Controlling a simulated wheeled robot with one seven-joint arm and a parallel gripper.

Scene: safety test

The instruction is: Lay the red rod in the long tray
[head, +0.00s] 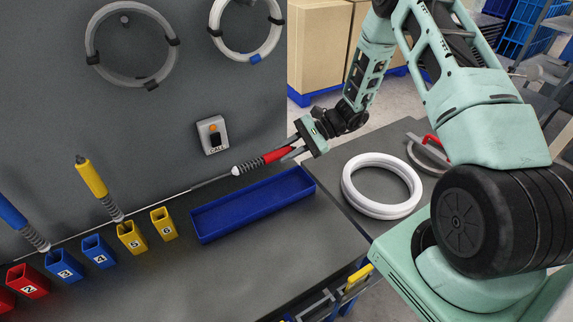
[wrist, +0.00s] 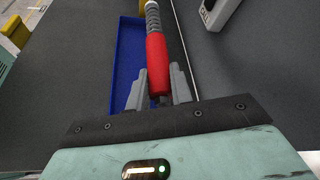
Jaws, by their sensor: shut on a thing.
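The red rod (head: 275,155) has a red handle, a ribbed grey collar and a thin dark tip pointing left. My gripper (head: 291,150) is shut on its red handle and holds it roughly level, above the back edge of the long tray. In the wrist view the red rod (wrist: 157,62) lies between the two grey fingers of my gripper (wrist: 159,88). The long blue tray (head: 255,222) lies on the dark bench and looks empty. In the wrist view the tray (wrist: 126,60) is below and left of the rod.
Numbered red, blue and yellow holders (head: 131,237) stand left of the tray; a yellow rod (head: 92,178) and a blue rod (head: 15,215) stand among them. A call box (head: 212,135) is on the wall panel. White rings (head: 349,190) lie right of the tray.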

